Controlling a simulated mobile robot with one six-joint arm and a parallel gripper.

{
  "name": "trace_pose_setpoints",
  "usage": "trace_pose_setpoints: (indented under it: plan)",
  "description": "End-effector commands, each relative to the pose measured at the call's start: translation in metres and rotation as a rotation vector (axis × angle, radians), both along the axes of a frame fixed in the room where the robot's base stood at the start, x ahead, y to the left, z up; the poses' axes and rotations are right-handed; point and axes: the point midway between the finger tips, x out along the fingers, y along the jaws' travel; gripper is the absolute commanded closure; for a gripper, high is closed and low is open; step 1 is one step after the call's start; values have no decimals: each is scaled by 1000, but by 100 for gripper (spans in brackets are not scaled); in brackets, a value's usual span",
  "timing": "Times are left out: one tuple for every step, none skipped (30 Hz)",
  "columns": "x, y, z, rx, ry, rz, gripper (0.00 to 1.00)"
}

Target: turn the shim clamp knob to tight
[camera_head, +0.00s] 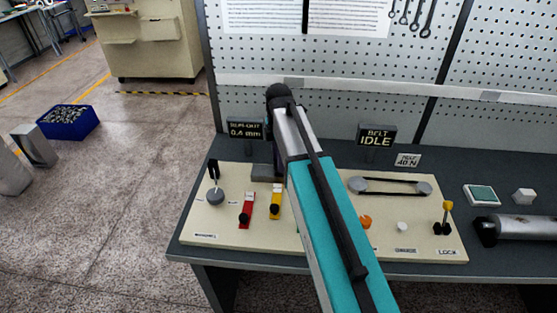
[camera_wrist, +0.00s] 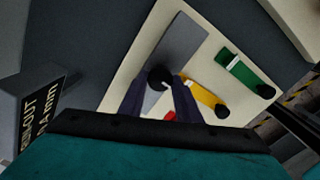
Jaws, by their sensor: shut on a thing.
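In the wrist view my gripper (camera_wrist: 160,86) has its two dark fingers close together. They are shut on a small dark round knob (camera_wrist: 158,74), which I take for the shim clamp knob; no label on it is legible. It sits by the grey plate (camera_wrist: 182,48) on the cream panel. My fingers hide its sides, so its turn position cannot be read. The cream panel (camera_head: 310,262) lies on the dark bench, and the runout sign (camera_head: 246,129) reads 0.4 mm.
Red (camera_head: 247,208) and yellow (camera_head: 276,202) levers stand left of my arm; a green lever (camera_wrist: 240,72) shows in the wrist view. A grey dial (camera_head: 215,197) is at the panel's left. The belt sign (camera_head: 377,136) reads IDLE. A yellow-topped lock lever (camera_head: 447,212) stands right.

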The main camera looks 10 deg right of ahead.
Motion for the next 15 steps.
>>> trace_pose_setpoints:
  plan:
    - [1,0,0,2,-4,0,92]
    - [1,0,0,2,-4,-1,92]
    - [1,0,0,3,-4,-4,92]
    - [2,0,1,3,-4,-7,92]
    - [2,0,1,2,-4,-12,92]
    - [2,0,1,2,-4,-19,92]
    - [2,0,1,2,-4,-25,92]
    - [2,0,1,3,-5,-32,92]
    - [2,0,1,3,-5,-45,92]
    - [2,0,1,3,-5,-55,92]
    - [2,0,1,3,-5,-67,92]
    - [2,0,1,2,-5,-85,92]
    - [2,0,1,2,-5,-99,92]
    - [2,0,1,2,-5,-116,92]
    - [3,0,1,2,-5,-139,92]
